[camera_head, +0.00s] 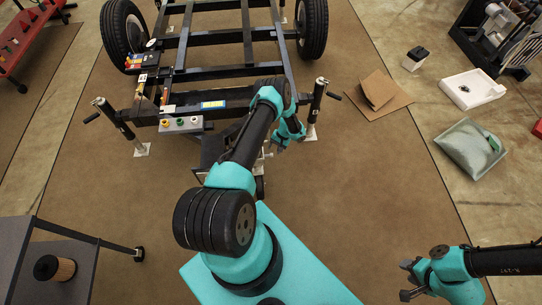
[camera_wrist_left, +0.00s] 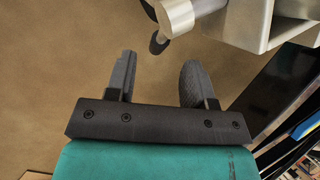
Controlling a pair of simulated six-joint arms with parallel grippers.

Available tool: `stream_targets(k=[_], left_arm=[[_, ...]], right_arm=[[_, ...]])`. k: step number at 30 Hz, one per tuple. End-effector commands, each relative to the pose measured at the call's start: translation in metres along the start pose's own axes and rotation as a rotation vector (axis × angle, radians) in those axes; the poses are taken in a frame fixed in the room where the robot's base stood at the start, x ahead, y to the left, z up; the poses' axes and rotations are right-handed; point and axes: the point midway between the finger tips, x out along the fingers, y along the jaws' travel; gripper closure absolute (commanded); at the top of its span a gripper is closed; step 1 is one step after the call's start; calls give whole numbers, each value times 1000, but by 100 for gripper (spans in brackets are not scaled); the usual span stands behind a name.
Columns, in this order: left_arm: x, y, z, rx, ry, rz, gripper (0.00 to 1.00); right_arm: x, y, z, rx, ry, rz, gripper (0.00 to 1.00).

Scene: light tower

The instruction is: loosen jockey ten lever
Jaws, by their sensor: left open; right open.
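In the left wrist view, a dark-tipped lever (camera_wrist_left: 157,42) hangs below a pale metal cylinder (camera_wrist_left: 176,14), beside a metal bracket (camera_wrist_left: 245,22). My left gripper (camera_wrist_left: 158,72) is open and empty, its two fingers apart, with the lever tip just beyond and between them in the picture. I cannot tell the depth between them. In the head view, my left gripper (camera_head: 272,148) is near the front of the trailer frame (camera_head: 213,98), and the arm hides much of the coupling area; the lever cannot be made out there. My right gripper (camera_head: 408,280) is open and empty at the lower right, far from the trailer.
Two corner posts with side handles, a left one (camera_head: 118,122) and a right one (camera_head: 317,105), stand at the trailer's front. A grey box with coloured buttons (camera_head: 181,124) sits on the frame. Cardboard (camera_head: 380,95) lies at right. The brown mat (camera_head: 375,190) is clear between the arms.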

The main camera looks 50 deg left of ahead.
Motion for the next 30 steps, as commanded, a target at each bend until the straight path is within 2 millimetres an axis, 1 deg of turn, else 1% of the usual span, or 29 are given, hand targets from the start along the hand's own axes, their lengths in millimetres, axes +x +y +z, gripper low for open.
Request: stream_targets(k=[1,6,10,15,23,30], left_arm=[[10,0,0,-2,-2,1,52],[38,0,0,-1,-1,1,52],[53,0,0,-1,0,1,52],[61,0,0,-1,1,0,52],[62,0,0,-1,1,0,52],[61,0,0,-1,1,0,74]], right_arm=[[0,0,0,0,0,0,57],[0,0,0,0,0,0,57],[0,0,0,0,0,0,57],[0,0,0,0,0,0,57],[0,0,0,0,0,0,57],[0,0,0,0,0,0,57]])
